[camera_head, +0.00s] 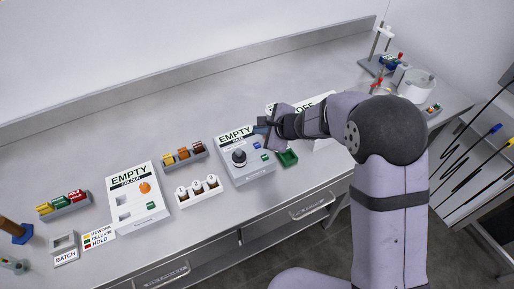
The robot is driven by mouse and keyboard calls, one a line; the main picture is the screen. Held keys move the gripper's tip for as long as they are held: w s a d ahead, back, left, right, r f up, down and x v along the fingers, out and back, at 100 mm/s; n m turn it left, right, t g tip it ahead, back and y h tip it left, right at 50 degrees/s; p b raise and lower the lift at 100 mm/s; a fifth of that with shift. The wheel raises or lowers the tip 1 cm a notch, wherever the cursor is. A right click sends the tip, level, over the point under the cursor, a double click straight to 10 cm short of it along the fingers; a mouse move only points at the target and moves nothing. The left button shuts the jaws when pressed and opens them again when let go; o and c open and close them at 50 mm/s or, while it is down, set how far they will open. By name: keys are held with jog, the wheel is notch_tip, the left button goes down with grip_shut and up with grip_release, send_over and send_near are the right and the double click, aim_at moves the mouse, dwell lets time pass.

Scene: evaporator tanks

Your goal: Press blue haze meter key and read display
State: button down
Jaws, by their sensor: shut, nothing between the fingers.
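A grey-white meter box (248,172) stands on the bench at mid-picture, its display (236,136) reading "EMPTY". The smaller print under that word is too small to read for certain. The box has a dark round knob (240,157), a small blue key (256,145) and a green patch (265,157). My gripper (262,125) is shut and empty, over the box's far right corner, just beyond the blue key in the picture. Whether it touches the box cannot be told.
Left of it stands another meter (138,205) reading "EMPTY COLOUR", with an orange knob. A white rack (199,192) and a grey rack of coloured blocks (184,153) stand between them. A green tray (288,158) sits close on the right. A panel partly reading "OFF" is behind my arm.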

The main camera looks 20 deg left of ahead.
jog(key=shift+f+b, duration=1.85)
jog(key=shift+f, duration=0.35)
jog(key=shift+f+b, duration=0.85)
jog(key=shift+b, duration=0.35)
dwell(1.2)
dwell(0.3)
jog(key=shift+r+p, duration=0.65)
jog(key=shift+r, duration=0.25)
jog(key=shift+r+p, duration=2.05)
jog(key=shift+r, duration=0.45)
